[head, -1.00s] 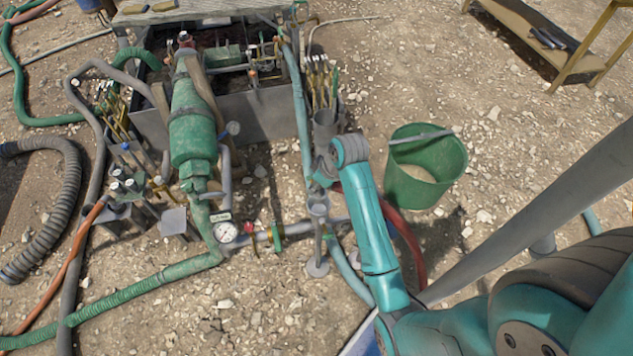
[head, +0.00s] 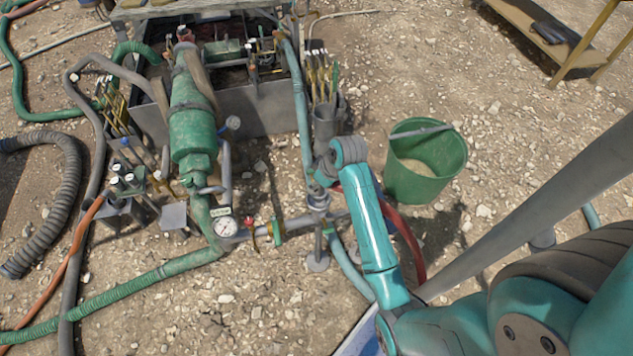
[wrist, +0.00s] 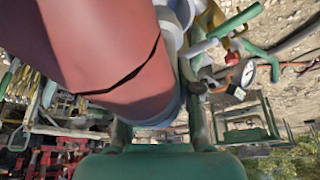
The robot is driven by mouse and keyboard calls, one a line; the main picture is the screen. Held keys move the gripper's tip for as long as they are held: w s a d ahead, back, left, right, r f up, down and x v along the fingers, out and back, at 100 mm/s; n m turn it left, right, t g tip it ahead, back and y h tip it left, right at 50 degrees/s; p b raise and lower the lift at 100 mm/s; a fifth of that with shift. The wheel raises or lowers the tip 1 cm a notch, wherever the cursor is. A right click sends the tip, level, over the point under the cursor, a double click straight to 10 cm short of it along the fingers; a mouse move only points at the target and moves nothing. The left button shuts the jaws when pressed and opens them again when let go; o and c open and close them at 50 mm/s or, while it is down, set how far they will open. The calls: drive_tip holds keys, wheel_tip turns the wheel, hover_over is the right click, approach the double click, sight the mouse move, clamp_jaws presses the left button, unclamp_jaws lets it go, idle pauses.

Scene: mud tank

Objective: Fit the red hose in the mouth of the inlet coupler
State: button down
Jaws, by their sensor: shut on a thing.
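The red hose (head: 405,238) curves up from the ground behind my arm in the head view. Its thick red end (wrist: 105,50) fills the upper left of the wrist view, with a dark line across it. My gripper (head: 320,180) is shut on this hose near its end; its fingers (wrist: 160,132) show at the hose's lower edge in the wrist view. The inlet coupler (head: 318,201) is the grey upright fitting on the pipe, just below my gripper. The hose end and the coupler's mouth are largely hidden, so I cannot tell whether they touch.
A pressure gauge (head: 226,227) and small valves (head: 265,234) sit on the pipe left of the coupler. A green pump body (head: 193,130) and a metal tank (head: 255,108) stand behind. A green bucket (head: 425,165) stands right of my arm. Open gravel lies in front.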

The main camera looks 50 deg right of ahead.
drive_tip(key=shift+f, duration=2)
idle(1.0)
drive_tip(key=c, duration=0.7)
unclamp_jaws()
drive_tip(key=v, duration=1.2)
drive_tip(key=shift+w, duration=0.1)
